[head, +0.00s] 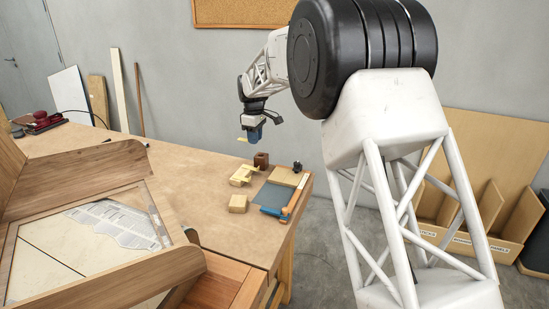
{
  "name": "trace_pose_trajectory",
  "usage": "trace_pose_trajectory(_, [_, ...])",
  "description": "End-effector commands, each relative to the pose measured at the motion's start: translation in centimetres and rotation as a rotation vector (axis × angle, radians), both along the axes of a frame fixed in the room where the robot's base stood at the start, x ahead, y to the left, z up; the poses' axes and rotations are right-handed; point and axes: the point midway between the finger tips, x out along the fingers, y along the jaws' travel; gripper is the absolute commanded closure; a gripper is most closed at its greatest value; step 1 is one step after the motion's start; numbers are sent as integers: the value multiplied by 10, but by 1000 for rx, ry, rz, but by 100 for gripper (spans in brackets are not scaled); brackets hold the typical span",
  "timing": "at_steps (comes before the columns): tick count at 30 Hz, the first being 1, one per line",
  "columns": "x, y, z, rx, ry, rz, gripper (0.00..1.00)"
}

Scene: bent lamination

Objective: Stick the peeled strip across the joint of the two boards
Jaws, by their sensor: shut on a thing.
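My gripper (253,140) hangs over the far part of the workbench, pointing down, well above the top. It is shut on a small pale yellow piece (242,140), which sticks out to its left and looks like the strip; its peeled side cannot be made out. A pale surface with a dark line across it (45,258) lies inside the wooden frame at the front left. Whether this is the two boards and their joint, I cannot tell. My gripper is far behind and to the right of it.
On the bench's right end are a yellowish wooden piece (243,175), a light block (238,203), a brown block (261,160), a flat board (287,176), a dark mat (272,195) and an orange-handled tool (295,203). The wooden frame's raised walls (75,180) stand at left. The bench middle (185,185) is clear.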

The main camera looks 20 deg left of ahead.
Motion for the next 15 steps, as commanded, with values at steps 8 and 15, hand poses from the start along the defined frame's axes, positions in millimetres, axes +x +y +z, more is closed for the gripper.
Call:
trace_pose_trajectory(8, [16, -43, -31, -14, 0, -4, 92])
trace_pose_trajectory(15, [30, -97, -68, -32, 0, -4, 92])
